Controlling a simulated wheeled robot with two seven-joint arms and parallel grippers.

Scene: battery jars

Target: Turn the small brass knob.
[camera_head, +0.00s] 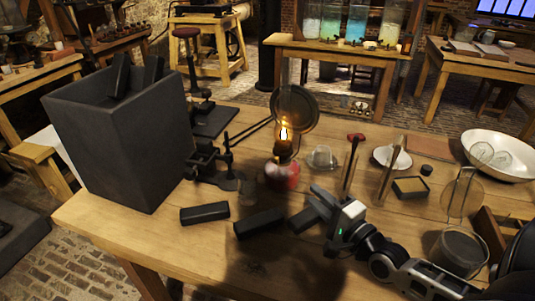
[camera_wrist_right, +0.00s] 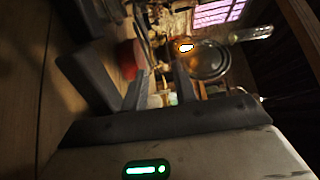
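An oil lamp with a lit flame (camera_head: 284,135), a round reflector (camera_head: 296,106) and a red base (camera_head: 282,175) stands mid-table. In the right wrist view the red base (camera_wrist_right: 131,60), flame (camera_wrist_right: 186,47) and reflector (camera_wrist_right: 209,60) lie sideways. I cannot make out the small brass knob in either view; parts near the lamp's burner are too small and dark. My right gripper (camera_head: 307,204) is at the front right of the lamp, low over the table and apart from it. Its two dark fingers are spread with nothing visible between them. My left gripper is not in view.
A tall dark bin (camera_head: 150,140) stands left. A dark clamp-like device (camera_head: 205,163), a small glass (camera_head: 322,155) and a white bowl (camera_head: 500,154) are also on the table.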

